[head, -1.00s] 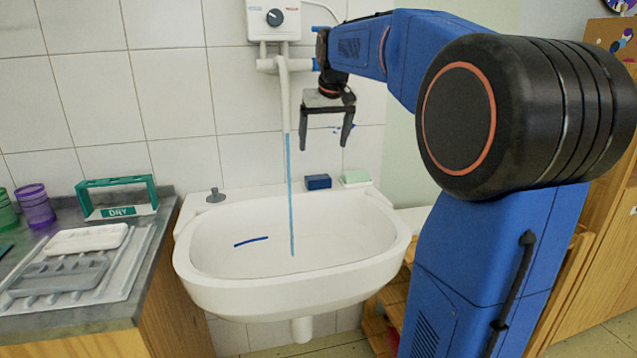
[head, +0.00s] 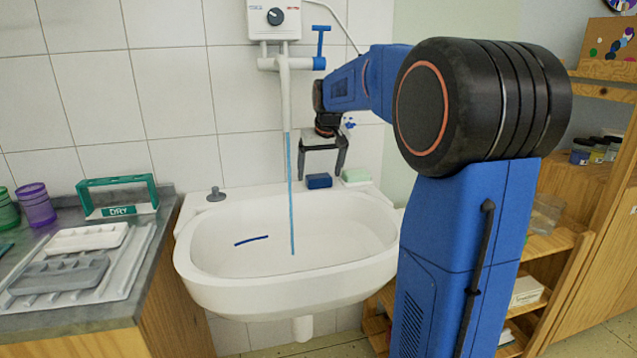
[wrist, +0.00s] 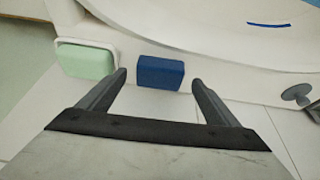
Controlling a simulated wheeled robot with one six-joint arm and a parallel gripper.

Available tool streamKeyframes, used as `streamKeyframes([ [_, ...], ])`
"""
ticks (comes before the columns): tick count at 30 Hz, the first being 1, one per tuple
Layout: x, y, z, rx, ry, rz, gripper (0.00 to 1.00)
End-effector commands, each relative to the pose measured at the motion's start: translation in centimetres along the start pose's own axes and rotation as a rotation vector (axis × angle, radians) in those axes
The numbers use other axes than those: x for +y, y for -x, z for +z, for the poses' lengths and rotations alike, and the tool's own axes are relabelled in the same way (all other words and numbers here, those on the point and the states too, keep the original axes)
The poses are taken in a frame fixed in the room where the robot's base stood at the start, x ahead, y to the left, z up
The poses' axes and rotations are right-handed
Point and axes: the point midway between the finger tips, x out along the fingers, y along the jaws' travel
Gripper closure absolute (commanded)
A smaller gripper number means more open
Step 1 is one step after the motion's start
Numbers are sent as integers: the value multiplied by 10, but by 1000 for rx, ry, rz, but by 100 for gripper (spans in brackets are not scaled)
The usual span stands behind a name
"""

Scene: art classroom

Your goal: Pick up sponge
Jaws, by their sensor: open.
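The sponge (head: 319,181) is a small dark blue block on the back ledge of the white sink. It also shows in the wrist view (wrist: 160,73), near the top middle. My gripper (head: 321,173) is open and points down just above the sponge in the head view. In the wrist view the sponge shows between and slightly beyond the two fingertips (wrist: 159,79). The jaws hold nothing. I cannot tell the exact height left between the fingertips and the sponge.
A pale green block (head: 355,176) in a white dish lies right of the sponge. The sink (head: 290,290) has a blue water stream (head: 291,190) falling from the spout (head: 284,95), left of my gripper. A grey plug (head: 216,194) sits on the ledge's left. Tiled wall stands behind.

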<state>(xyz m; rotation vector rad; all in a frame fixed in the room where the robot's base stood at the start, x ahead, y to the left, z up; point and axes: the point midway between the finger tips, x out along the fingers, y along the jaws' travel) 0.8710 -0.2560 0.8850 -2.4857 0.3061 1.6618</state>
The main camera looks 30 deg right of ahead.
Motion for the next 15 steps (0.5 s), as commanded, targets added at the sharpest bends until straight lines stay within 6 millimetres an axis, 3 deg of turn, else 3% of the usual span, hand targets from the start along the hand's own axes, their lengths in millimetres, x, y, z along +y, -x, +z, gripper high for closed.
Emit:
streamKeyframes([
  [6,1,-26,0,-1,0,0,16],
  [13,1,-28,0,0,0,0,16],
  [15,1,-28,0,0,0,0,32],
])
